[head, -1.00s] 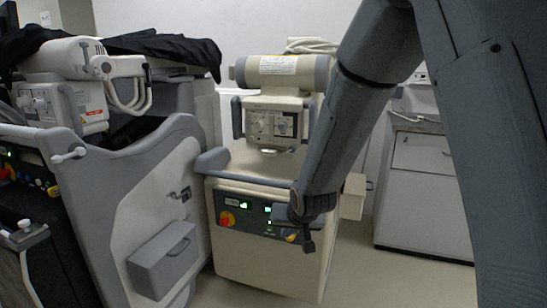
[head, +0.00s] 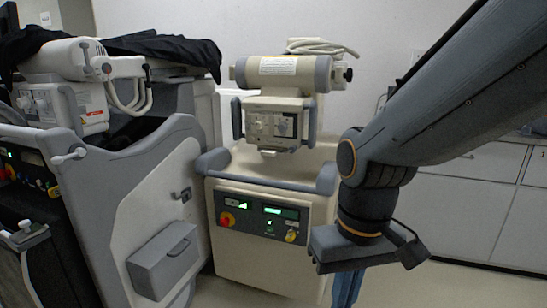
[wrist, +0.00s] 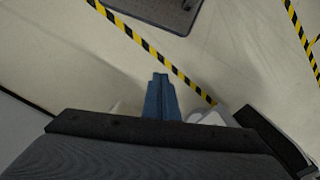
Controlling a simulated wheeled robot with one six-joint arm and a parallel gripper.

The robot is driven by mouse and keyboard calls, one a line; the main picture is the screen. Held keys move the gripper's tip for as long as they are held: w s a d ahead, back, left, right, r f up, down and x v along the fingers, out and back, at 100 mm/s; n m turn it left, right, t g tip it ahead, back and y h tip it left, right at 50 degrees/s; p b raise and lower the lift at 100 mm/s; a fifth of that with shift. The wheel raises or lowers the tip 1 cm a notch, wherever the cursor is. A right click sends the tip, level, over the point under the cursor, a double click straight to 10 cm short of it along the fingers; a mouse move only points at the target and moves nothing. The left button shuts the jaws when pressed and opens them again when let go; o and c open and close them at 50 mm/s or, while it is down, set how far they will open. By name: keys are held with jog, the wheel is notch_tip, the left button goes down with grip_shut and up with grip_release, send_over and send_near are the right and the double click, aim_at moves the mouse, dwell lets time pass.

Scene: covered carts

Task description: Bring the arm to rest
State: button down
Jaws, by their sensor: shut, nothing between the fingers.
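My gripper shows at the bottom of the head view (head: 347,286) as blue fingers pointing down below my dark wrist; their tips are cut off by the frame edge. In the wrist view the two blue fingers (wrist: 160,77) lie together with nothing between them, above bare floor. My arm comes in from the right of the head view and bends down at the wrist, in front of the cabinets and to the right of the beige cart. I cannot tell the exact gap to that cart.
The beige cart (head: 262,250) with a lit panel stands at the middle. A grey cart (head: 150,215) with a black cover (head: 170,47) stands at left. White cabinets (head: 470,200) line the right. The wrist view shows striped tape (wrist: 150,48) on open floor and a dark base (wrist: 165,12).

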jog(key=d+r+m+p, duration=0.2)
jog(key=d+r+p, duration=0.6)
jog(key=p, duration=0.6)
jog(key=shift+w+h+p, duration=0.15)
jog(key=shift+h+p, duration=0.15)
jog(key=shift+p, duration=0.05)
jog(key=shift+d+f, duration=0.1)
dwell(2.1)
